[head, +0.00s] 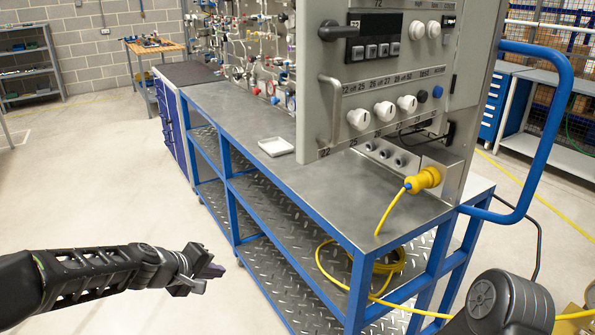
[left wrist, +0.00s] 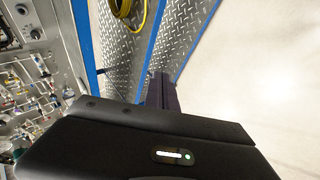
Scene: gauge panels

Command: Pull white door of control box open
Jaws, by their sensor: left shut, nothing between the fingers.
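The control box is at the upper right in the head view, with a light grey front panel (head: 385,85) carrying knobs, a small display and a row of buttons. A vertical grey handle (head: 332,108) sits on the panel's left side. I cannot tell for sure which part is the white door, and no open gap shows. My left gripper (head: 212,270) is shut and empty, low over the floor in front of the bench and well apart from the box. It also shows in the left wrist view (left wrist: 161,90). My right gripper is out of view.
A blue-framed metal bench (head: 345,195) carries the box and a small white tray (head: 276,146). A yellow plug (head: 424,180) and cable hang off the box's lower right. A blue tubular rail (head: 560,120) curves out at the right. The floor (head: 90,190) at left is clear.

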